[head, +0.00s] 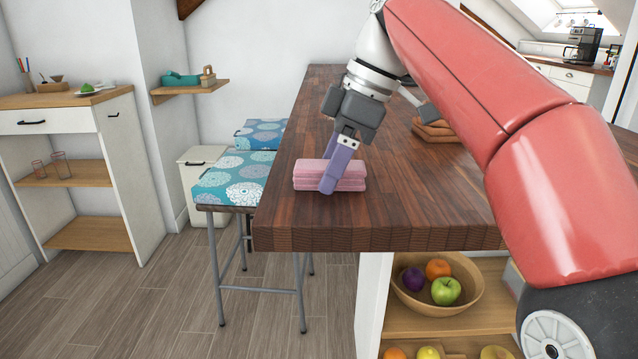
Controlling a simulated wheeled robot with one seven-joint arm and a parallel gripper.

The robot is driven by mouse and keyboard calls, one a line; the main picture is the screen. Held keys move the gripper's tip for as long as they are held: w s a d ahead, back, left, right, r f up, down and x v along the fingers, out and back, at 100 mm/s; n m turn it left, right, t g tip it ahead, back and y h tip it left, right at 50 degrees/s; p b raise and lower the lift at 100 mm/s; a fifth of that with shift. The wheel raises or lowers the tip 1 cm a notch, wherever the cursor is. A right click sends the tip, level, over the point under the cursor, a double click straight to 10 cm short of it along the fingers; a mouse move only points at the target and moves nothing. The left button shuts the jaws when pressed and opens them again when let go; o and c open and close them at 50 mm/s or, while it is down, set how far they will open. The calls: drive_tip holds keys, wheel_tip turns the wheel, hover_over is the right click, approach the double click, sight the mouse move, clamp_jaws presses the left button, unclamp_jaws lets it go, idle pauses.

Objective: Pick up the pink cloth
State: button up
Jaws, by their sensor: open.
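The pink cloth (308,175), folded into a thick stack, lies on the wooden counter (420,215) near its front left corner. My gripper (331,180) comes down from above, its lilac fingers over the front and middle of the cloth. The fingers are apart, and they hide part of the cloth. I cannot tell whether they touch it.
Patterned stools (225,180) stand along the counter's left edge. Below the counter, a wooden bowl (465,300) holds fruit. The counter's front right is clear.

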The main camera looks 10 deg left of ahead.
drive_tip(key=shift+f, duration=0.25)
idle(0.5)
drive_tip(key=c, duration=1.1)
drive_tip(key=shift+o, duration=0.2)
drive_tip(key=shift+r, duration=0.2)
